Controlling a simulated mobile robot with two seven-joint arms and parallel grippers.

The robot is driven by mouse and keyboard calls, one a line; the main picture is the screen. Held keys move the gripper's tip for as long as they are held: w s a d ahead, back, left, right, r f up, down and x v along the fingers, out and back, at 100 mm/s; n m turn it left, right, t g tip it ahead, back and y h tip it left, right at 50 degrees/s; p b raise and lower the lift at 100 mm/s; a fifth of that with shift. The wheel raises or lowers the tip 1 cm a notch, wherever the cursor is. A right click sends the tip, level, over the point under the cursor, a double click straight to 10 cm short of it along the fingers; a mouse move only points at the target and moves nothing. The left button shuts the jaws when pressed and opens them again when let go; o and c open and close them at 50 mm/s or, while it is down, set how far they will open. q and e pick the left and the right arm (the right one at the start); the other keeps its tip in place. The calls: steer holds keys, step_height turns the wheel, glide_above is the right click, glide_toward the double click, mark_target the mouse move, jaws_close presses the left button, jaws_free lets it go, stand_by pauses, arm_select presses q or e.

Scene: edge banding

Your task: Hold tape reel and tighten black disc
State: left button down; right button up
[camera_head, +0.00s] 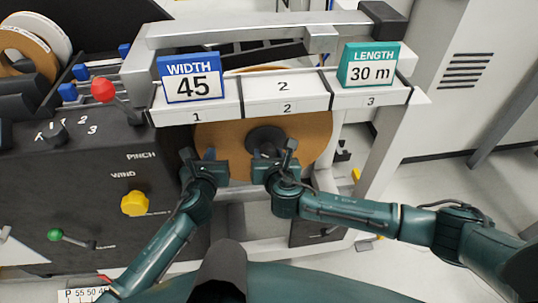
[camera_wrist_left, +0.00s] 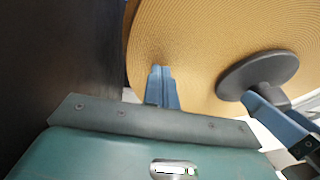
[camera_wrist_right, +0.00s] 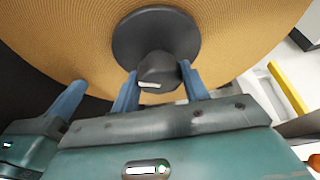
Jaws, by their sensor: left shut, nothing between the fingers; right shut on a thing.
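The tape reel (camera_head: 222,139) is a large tan disc mounted upright under the numbered shelf. The black disc (camera_head: 264,138) sits at its centre, with a knob (camera_wrist_right: 157,72) sticking out in the right wrist view. My right gripper (camera_wrist_right: 160,85) is shut on that knob, one blue finger on each side. My left gripper (camera_wrist_left: 162,75) is shut and empty at the reel's lower left face; whether it touches the reel I cannot tell. The reel (camera_wrist_left: 200,50) and black disc (camera_wrist_left: 258,75) also show in the left wrist view. The reel's lower edge is partly hidden by my grippers.
Above the reel is a white shelf (camera_head: 242,109) with a blue WIDTH 45 sign (camera_head: 190,78) and a green LENGTH 30 m sign (camera_head: 369,65). A dark control panel (camera_head: 85,170) with a yellow knob (camera_head: 134,203) and red-knobbed lever (camera_head: 103,90) stands left.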

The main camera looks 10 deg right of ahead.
steer(key=m+y, duration=0.3)
steer(key=m, duration=0.1)
steer(key=shift+f+t, duration=0.1)
steer(key=shift+t, duration=0.2)
arm_select(q)
steer(key=shift+w+a+r, duration=0.1)
steer(key=shift+w+r, duration=0.15)
steer(key=shift+r, duration=0.1)
arm_select(e)
steer(key=shift+m+t+y, duration=0.3)
steer(key=shift+m+y, duration=0.5)
steer(key=shift+m, duration=0.8)
steer(key=o, duration=1)
steer(key=shift+s+d, duration=0.25)
steer(key=shift+s, duration=0.25)
steer(key=v, duration=1.1)
arm_select(q)
steer(key=shift+s, duration=0.1)
arm_select(e)
steer(key=shift+r, duration=0.25)
